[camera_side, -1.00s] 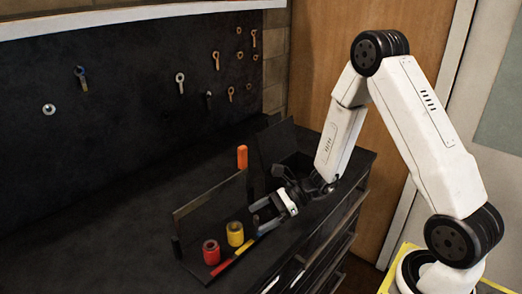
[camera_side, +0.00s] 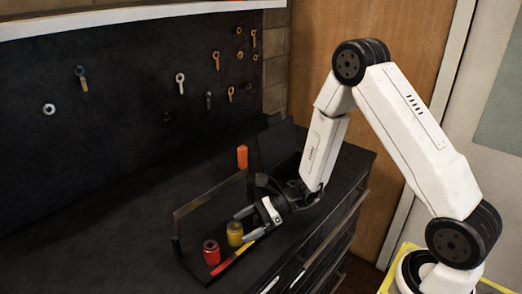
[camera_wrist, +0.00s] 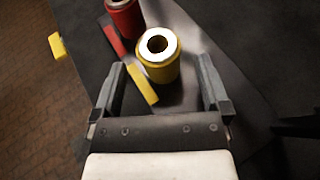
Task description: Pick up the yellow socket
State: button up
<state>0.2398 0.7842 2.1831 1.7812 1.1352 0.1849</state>
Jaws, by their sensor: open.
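The yellow socket (camera_side: 235,234) stands upright on the dark bench beside the red socket (camera_side: 211,252). My gripper (camera_side: 243,226) is open and low over the bench, with its fingers pointing at the yellow socket. In the wrist view, the yellow socket (camera_wrist: 158,56) shows its pale top rim and dark hole. It sits just ahead of the fingertips of my gripper (camera_wrist: 160,75), roughly centred between them. Nothing is held. In the side view the gripper partly overlaps the yellow socket's right side, and I cannot tell whether they touch.
The red socket also shows in the wrist view (camera_wrist: 124,18), up and left of the yellow one. A low dark panel (camera_side: 207,207) stands behind the sockets. A red and yellow strip (camera_side: 232,259) runs along the front. An orange block (camera_side: 242,157) stands farther back.

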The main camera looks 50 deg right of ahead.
aim_at(235, 230)
jog(key=shift+x, duration=1.7)
grip_shut()
jog(key=shift+r, duration=0.15)
notch_tip(235, 230, up, 10)
dwell(0.6)
